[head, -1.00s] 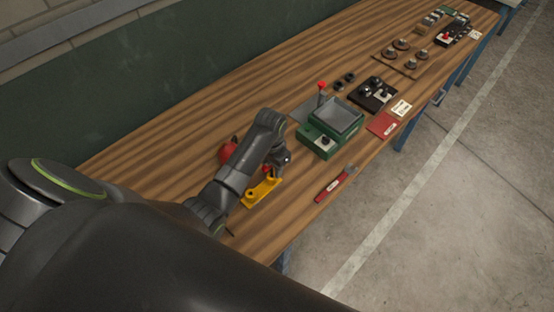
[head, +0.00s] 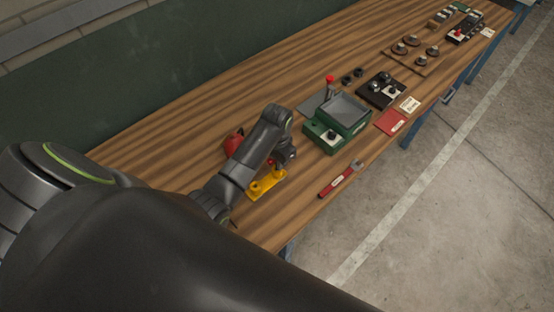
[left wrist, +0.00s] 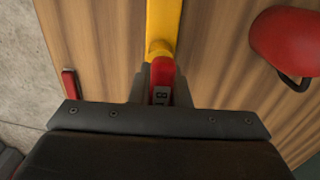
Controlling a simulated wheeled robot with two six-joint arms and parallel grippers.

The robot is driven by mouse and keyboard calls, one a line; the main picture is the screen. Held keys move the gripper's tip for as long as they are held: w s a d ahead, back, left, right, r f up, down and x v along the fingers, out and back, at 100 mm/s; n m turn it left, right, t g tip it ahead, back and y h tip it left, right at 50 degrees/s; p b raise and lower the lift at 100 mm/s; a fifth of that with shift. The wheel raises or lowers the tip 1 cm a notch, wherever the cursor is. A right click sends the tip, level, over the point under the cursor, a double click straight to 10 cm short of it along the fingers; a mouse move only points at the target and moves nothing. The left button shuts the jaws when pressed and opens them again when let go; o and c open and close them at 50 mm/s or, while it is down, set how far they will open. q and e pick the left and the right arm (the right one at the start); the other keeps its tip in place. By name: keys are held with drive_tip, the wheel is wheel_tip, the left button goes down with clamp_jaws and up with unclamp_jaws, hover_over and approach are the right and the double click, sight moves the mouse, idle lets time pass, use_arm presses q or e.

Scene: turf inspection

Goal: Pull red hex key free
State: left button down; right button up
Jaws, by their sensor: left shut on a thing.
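The red hex key (left wrist: 161,72) shows in the left wrist view as a red grip with a dark label, between the jaws. My left gripper (left wrist: 161,92) is shut on it. The yellow holder (left wrist: 163,22) lies just beyond, and its raised ring touches or nearly touches the red grip. In the head view the yellow holder (head: 265,186) sits on the bench near its front edge. My left gripper (head: 279,160) is low over it, and the arm hides much of the key. Whether the key is still seated cannot be told. My right gripper is not in view.
A red rounded object (head: 233,141) stands behind my left arm, close by. A green box (head: 337,124) and a red-handled tool (head: 341,179) lie to the right. Farther along are a black block (head: 381,91) and a red booklet (head: 390,122). The wooden bench (head: 185,130) is mostly clear behind.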

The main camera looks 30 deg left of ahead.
use_arm(q)
drive_tip(key=shift+r, duration=0.15)
drive_tip(key=shift+r, duration=2.2)
drive_tip(key=shift+r, duration=2.5)
drive_tip(key=shift+a, duration=0.15)
